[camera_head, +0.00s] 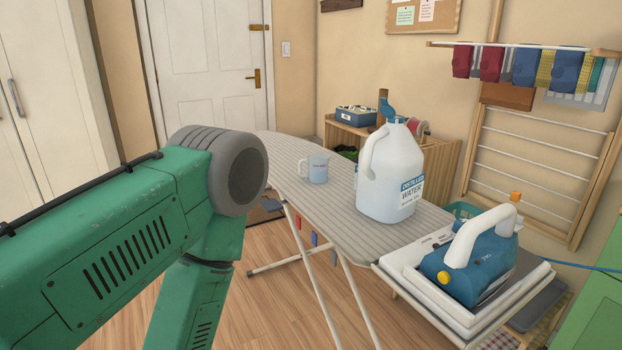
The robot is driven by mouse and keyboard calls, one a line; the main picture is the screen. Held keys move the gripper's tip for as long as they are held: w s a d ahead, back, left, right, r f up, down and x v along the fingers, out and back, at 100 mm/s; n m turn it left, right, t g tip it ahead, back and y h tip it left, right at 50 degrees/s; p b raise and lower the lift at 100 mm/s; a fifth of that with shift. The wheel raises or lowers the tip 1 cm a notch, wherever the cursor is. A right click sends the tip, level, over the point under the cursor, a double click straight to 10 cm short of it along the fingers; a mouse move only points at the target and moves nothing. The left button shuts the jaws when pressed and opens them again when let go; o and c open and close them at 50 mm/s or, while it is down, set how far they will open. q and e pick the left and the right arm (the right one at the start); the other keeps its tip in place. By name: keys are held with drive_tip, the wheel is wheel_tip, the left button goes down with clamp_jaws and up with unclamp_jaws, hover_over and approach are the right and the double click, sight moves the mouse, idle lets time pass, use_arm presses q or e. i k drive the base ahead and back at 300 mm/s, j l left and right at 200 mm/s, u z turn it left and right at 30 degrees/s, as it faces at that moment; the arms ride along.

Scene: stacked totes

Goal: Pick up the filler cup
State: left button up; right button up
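The filler cup (318,168) is a small, translucent pale-blue cup. It stands upright on the striped ironing board (290,147), left of a large white jug of distilled water (386,178). The cup's handle seems to face left. My green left arm comes in from the left and fills the lower left of the view, its grey joint left of the board. My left gripper is not visible. My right arm and gripper are not in view. Nothing visible touches the cup.
A blue iron (470,262) rests on the board's white end tray (408,272). A wooden shelf (436,155) stands behind the board. A drying rack (540,150) hangs on the right wall. Bare wood floor (300,300) lies below the board.

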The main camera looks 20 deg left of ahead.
sight(317, 162)
drive_tip(key=z, duration=1.6)
drive_tip(key=k+j+z, duration=0.15)
drive_tip(key=j, duration=0.25)
drive_tip(key=k+j+z, duration=0.15)
drive_tip(key=j, duration=0.25)
drive_tip(key=k+j+z, duration=0.1)
drive_tip(key=j, duration=0.25)
drive_tip(key=k+j+z, duration=0.15)
drive_tip(key=j, duration=0.25)
drive_tip(key=k+j+z, duration=0.15)
drive_tip(key=j, duration=0.15)
